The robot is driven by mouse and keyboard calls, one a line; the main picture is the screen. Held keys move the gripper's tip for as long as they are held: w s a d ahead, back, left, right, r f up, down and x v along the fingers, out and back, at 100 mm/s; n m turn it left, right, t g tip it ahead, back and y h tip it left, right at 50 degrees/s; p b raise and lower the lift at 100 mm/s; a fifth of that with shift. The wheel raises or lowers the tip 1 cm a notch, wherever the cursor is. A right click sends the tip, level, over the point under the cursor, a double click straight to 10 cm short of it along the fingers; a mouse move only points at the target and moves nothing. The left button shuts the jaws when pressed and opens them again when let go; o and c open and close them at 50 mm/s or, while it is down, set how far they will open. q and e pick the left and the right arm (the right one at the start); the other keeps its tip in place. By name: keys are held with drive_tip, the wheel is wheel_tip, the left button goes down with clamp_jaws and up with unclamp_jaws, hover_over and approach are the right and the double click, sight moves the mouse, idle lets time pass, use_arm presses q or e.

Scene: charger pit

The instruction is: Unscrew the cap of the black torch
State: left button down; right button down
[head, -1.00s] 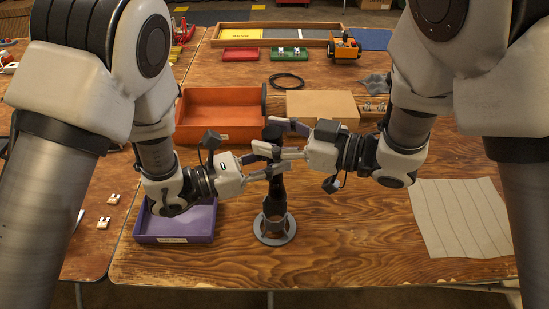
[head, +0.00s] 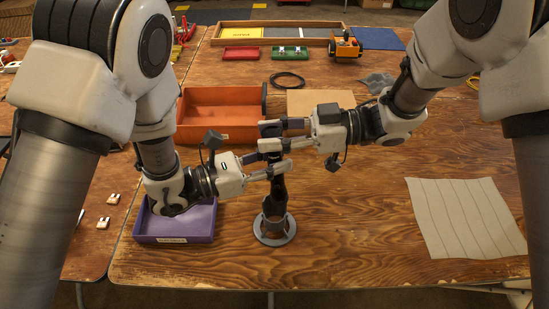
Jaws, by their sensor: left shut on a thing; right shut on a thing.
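The black torch (head: 279,187) stands upright in a grey round holder (head: 275,230) on the wooden table. My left gripper (head: 272,165) comes in from the left and is shut on the upper part of the torch. My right gripper (head: 270,136) comes in from the right, just above the left one, and is shut on the torch's cap at the top. The fingers cover most of the cap, and I cannot tell whether there is a gap between it and the body.
A purple tray (head: 148,229) lies left of the holder, and an orange bin (head: 218,134) stands behind. A pale striped cloth (head: 465,218) lies at right. The table between holder and cloth is clear.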

drive_tip(key=shift+a+n+g, duration=0.15)
drive_tip(key=shift+n+g, duration=0.15)
drive_tip(key=shift+g, duration=0.1)
drive_tip(key=n+g+h, duration=0.1)
drive_tip(key=n+g, duration=0.1)
drive_tip(key=g, duration=0.1)
drive_tip(key=n+g+h, duration=0.1)
drive_tip(key=n+g, duration=0.2)
drive_tip(key=g, duration=0.1)
drive_tip(key=shift+w+f+g+h, duration=0.2)
drive_tip(key=shift+g+h, duration=0.1)
drive_tip(key=shift+s, duration=0.1)
drive_tip(key=c, duration=0.8)
unclamp_jaws()
drive_tip(key=shift+s+r, duration=0.1)
drive_tip(key=shift+s, duration=0.05)
drive_tip(key=shift+r+m+t, duration=0.1)
drive_tip(key=shift+m+t, duration=0.3)
drive_tip(key=shift+t, duration=0.2)
drive_tip(key=m+t+y, duration=0.1)
drive_tip(key=t, duration=0.1)
drive_tip(key=m+t, duration=0.2)
drive_tip(key=m+t+y, duration=0.1)
drive_tip(key=t, duration=0.2)
drive_tip(key=shift+s+m+y, duration=0.3)
drive_tip(key=shift+w, duration=0.1)
